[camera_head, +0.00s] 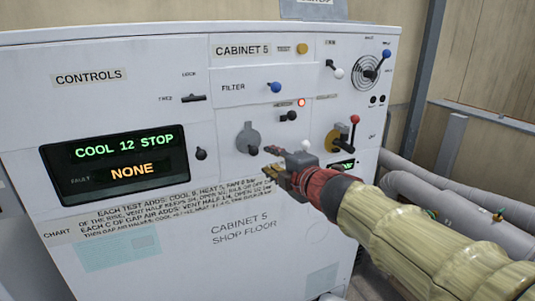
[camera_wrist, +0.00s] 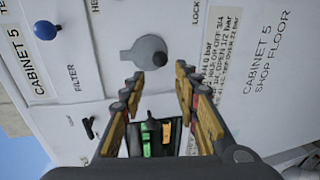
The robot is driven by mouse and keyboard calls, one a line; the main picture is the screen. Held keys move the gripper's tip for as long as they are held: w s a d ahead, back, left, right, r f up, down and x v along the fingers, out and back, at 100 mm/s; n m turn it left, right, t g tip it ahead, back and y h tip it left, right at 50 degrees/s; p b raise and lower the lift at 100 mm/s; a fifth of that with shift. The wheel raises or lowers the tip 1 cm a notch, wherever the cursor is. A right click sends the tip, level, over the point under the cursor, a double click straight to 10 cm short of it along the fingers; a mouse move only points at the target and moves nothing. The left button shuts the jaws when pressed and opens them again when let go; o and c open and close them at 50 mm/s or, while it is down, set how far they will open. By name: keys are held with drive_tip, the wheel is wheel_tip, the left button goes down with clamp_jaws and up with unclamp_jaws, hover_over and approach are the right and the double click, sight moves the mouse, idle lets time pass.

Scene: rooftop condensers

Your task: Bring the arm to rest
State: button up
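My gripper (camera_head: 271,165) is at the end of my arm, which reaches in from the lower right in the head view. It is in front of the white control cabinet (camera_head: 235,270), left of its lower right controls. In the wrist view my gripper (camera_wrist: 158,78) has its two fingers spread apart with nothing between the tips. A grey round dial (camera_wrist: 146,52) on the panel lies just beyond the fingertips there. The exact gap between fingertips and panel is hard to tell.
The display (camera_head: 115,160) reads "COOL 12 STOP" and "NONE". A blue knob (camera_head: 275,87), a red-tipped lever (camera_head: 354,121) and a blue-tipped lever (camera_head: 386,55) stick out from the panel. Grey pipes (camera_head: 420,190) run at the right, beside my arm.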

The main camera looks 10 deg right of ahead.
drive_tip(key=s+d+f+m+g+h, duration=0.2)
drive_tip(key=s+d+f+m+h, duration=0.2)
drive_tip(key=d+f+m, duration=0.25)
drive_tip(key=s+d+f+m+g+h, duration=0.25)
drive_tip(key=d+f+m+h, duration=0.2)
drive_tip(key=d+m, duration=0.25)
drive_tip(key=s+a+f+m+g+y, duration=0.2)
drive_tip(key=s+f+m, duration=0.2)
drive_tip(key=s, duration=0.7)
drive_tip(key=s+a+f+m+g+y, duration=0.1)
drive_tip(key=s+a+f+m+g, duration=0.1)
drive_tip(key=s+f, duration=0.4)
drive_tip(key=s+m+g, duration=0.1)
drive_tip(key=s+m, duration=0.1)
drive_tip(key=s, duration=0.3)
drive_tip(key=shift+s+a+y, duration=0.25)
drive_tip(key=shift+s+y, duration=0.05)
drive_tip(key=shift+y, duration=0.05)
drive_tip(key=shift+o, duration=0.5)
drive_tip(key=shift+r+m, duration=0.1)
drive_tip(key=shift+m, duration=0.15)
